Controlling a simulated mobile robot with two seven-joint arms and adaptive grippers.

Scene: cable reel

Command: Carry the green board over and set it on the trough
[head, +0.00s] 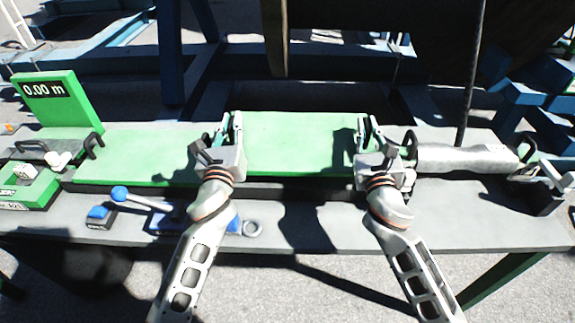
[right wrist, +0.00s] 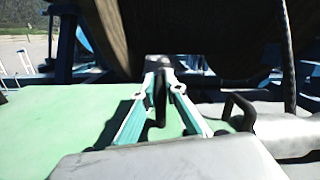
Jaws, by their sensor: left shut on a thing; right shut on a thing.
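The green board (head: 300,143) is a flat bright-green panel lying level between my two grippers; it also shows at the left of the right wrist view (right wrist: 50,120). More green surface (head: 140,155) continues left of my left gripper; I cannot tell whether it is the same panel. My left gripper (head: 232,130) is shut at the board's left part, its grip hidden. My right gripper (head: 368,132) is shut at the right end, around a dark upright piece (right wrist: 160,95). I cannot clearly make out the trough or whether the board touches what is beneath it.
A grey rounded metal piece (head: 465,160) lies right of the board, near black handles. A green sign reading 0.00 m (head: 58,100) stands at the left. A blue-knobbed lever (head: 140,198) lies in front. A dark reel (head: 400,40) looms behind. The front bench strip (head: 450,235) is mostly clear.

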